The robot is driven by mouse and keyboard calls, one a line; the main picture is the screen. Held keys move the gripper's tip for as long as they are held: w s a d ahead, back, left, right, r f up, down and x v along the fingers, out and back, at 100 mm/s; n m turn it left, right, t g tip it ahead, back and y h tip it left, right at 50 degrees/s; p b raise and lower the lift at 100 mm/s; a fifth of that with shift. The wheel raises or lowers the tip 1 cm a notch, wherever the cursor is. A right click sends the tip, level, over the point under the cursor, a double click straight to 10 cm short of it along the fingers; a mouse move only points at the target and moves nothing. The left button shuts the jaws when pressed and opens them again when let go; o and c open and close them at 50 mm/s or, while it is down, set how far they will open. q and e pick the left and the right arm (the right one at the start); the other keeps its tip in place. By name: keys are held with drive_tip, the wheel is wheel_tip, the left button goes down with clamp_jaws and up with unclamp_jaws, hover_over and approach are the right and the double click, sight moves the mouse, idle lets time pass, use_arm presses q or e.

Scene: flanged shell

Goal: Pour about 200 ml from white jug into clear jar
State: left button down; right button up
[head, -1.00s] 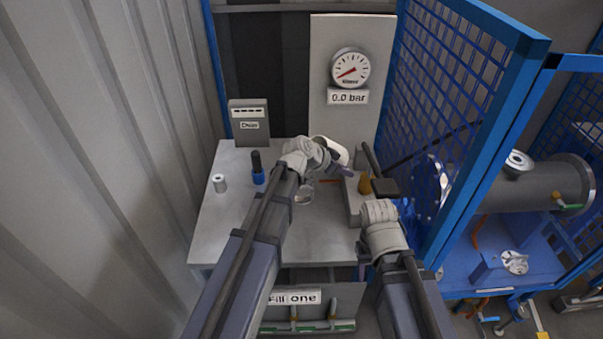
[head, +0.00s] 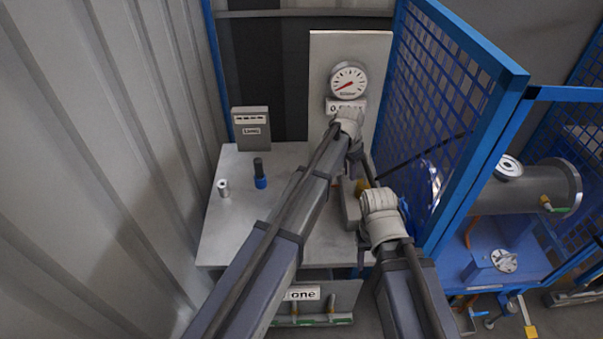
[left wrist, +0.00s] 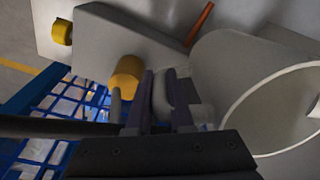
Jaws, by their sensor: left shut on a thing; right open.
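My left gripper (left wrist: 168,105) is shut on the handle (left wrist: 162,97) of the white jug (left wrist: 225,60), as the left wrist view shows. The jug is at the right of that view with its wide round mouth toward the lower right; I cannot tell its contents. In the head view my left gripper (head: 354,165) is over the back right of the bench, and its arm hides the jug. The clear jar does not show in either view now; the left arm covers where it stood earlier. My right gripper (head: 361,262) is open, low by the bench's right front edge.
A grey box with a yellow knob (left wrist: 126,76) lies close to my left gripper. A blue mesh fence (head: 445,110) borders the bench on the right. A blue-and-black bottle (head: 260,175) and a small grey cylinder (head: 223,188) stand on the bench's left (head: 225,232). A gauge (head: 348,80) hangs behind.

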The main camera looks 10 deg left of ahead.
use_arm(q)
drive_tip(key=shift+g+y, duration=0.6)
drive_tip(key=shift+w+d+r+p, duration=0.1)
drive_tip(key=shift+d+r+p, duration=0.05)
drive_tip(key=shift+r+p, duration=1.8)
drive_tip(key=shift+r, duration=0.2)
drive_tip(key=shift+b, duration=0.3)
